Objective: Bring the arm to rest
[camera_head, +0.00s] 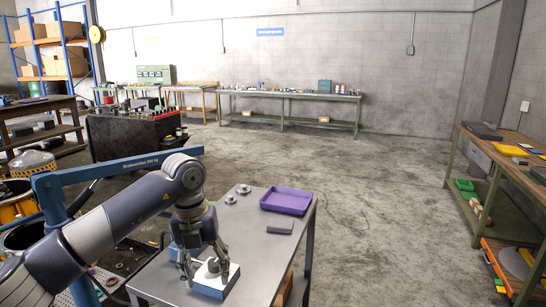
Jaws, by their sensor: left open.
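My left arm comes in from the lower left and bends down over the metal table (262,243). My left gripper (207,275) points down at the table's front part. Its jaws are open, on either side of a small pale round part that sits on a blue-and-white block (216,284). I cannot tell whether the fingers touch it. My right gripper is not in view.
A purple tray (287,201), a dark flat block (280,227) and small round metal parts (243,189) lie on the table. A blue crane beam (120,164) stands behind my arm. A workbench (510,160) stands at right. The floor between is open.

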